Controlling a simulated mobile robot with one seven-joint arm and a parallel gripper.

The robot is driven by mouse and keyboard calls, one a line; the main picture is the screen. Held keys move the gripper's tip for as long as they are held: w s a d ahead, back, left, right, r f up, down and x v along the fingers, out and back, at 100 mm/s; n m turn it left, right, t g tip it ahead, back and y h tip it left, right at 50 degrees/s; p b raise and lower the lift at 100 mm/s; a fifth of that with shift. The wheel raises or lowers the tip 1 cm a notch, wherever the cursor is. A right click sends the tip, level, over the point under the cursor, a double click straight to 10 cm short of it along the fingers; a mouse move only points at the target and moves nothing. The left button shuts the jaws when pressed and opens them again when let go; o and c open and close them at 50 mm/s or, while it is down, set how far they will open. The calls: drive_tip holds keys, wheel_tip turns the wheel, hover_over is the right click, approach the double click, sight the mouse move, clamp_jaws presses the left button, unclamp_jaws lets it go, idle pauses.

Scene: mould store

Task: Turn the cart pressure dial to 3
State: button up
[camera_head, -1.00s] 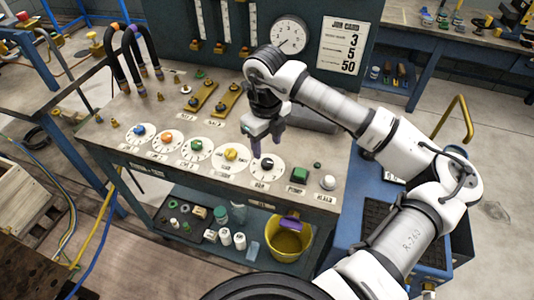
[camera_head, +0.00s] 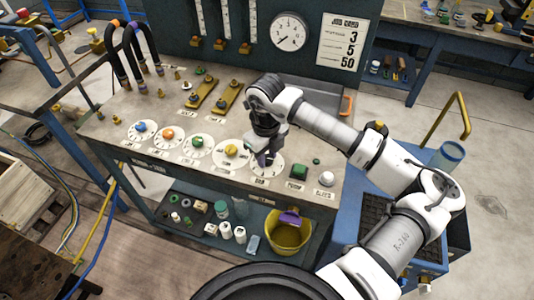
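A row of round white dials with coloured knobs lies on the cart's top (camera_head: 110,140). The rightmost dial (camera_head: 277,170) has a dark knob in the earlier picture; its label below looks like "BAR". My gripper (camera_head: 265,160) points down over this dial, with its fingertips at the knob. The fingers and wrist hide the knob and its pointer, so the setting cannot be read. I cannot tell whether the fingers touch or grip it. The job card (camera_head: 342,42) on the back panel shows 3, 5 and 50. A round gauge (camera_head: 290,31) is beside it.
Close to the right of the dial are a green button (camera_head: 298,172) and a white button (camera_head: 326,179). Blue, orange, green and yellow knobs (camera_head: 231,150) stand to its left. Brass levers (camera_head: 228,96) lie behind. A yellow bucket (camera_head: 287,236) stands on the shelf below.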

drive_tip(key=shift+c, duration=1.1)
drive_tip(key=shift+f+m+b, duration=0.15)
drive_tip(key=shift+m+b, duration=0.15)
drive_tip(key=shift+b, duration=0.3)
drive_tip(key=m+b, duration=0.1)
drive_tip(key=b, duration=0.2)
drive_tip(key=shift+f+m, duration=0.15)
drive_tip(key=shift+m, duration=0.15)
drive_tip(key=m+b, duration=0.5)
drive_tip(key=b, duration=0.2)
drive_tip(key=m+b, duration=0.6)
drive_tip(key=shift+w, duration=0.1)
drive_tip(key=shift+r+m+b, duration=0.15)
drive_tip(key=shift+m+b, duration=0.8)
drive_tip(key=shift+m, duration=0.2)
drive_tip(key=shift+r+m+b, duration=0.15)
drive_tip(key=shift+m+b, duration=0.75)
drive_tip(key=shift+m, duration=0.25)
